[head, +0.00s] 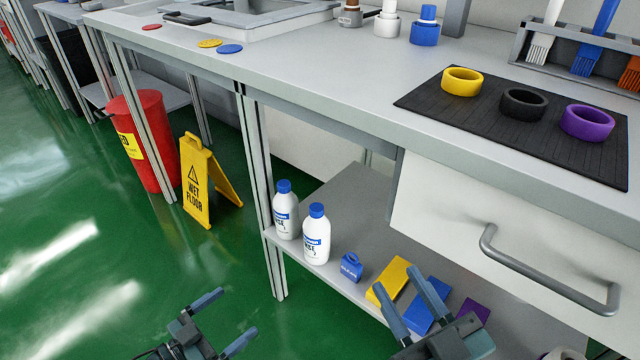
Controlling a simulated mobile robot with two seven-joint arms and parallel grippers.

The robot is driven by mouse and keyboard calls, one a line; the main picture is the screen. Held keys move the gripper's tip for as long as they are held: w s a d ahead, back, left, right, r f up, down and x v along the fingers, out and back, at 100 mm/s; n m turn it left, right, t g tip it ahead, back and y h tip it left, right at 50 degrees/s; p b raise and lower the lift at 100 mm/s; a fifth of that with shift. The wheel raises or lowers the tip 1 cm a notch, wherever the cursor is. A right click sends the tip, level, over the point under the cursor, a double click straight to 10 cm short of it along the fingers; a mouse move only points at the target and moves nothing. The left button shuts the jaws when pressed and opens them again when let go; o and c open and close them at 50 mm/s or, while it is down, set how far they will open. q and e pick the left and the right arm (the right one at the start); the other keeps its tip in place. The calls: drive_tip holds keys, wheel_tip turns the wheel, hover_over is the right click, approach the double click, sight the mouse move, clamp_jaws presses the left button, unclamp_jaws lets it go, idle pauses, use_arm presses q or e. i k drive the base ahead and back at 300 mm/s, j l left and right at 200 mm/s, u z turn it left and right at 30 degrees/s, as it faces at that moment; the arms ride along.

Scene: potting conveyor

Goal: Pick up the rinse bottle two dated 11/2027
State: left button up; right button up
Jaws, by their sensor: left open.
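Two white rinse bottles with blue caps and blue labels stand upright side by side on the lower shelf: the left bottle (286,215) and the right bottle (315,240). The dates on their labels are too small to read, so I cannot tell which is dated 11/2027. My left gripper (238,311) is open and empty, low over the green floor, in front and to the left of the bottles. My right gripper (398,279) is open, its fingers overlapping the coloured blocks on the shelf in the picture.
The lower shelf (345,200) also holds a small blue tagged item (350,267), a yellow block (391,279), a blue block (425,310) and a purple block (473,309). A table leg (262,190) stands left of the bottles. A drawer handle (540,275) juts out right. A yellow wet-floor sign (196,185) stands left.

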sight(317, 229)
drive_tip(key=k+j, duration=0.65)
drive_tip(key=j, duration=0.25)
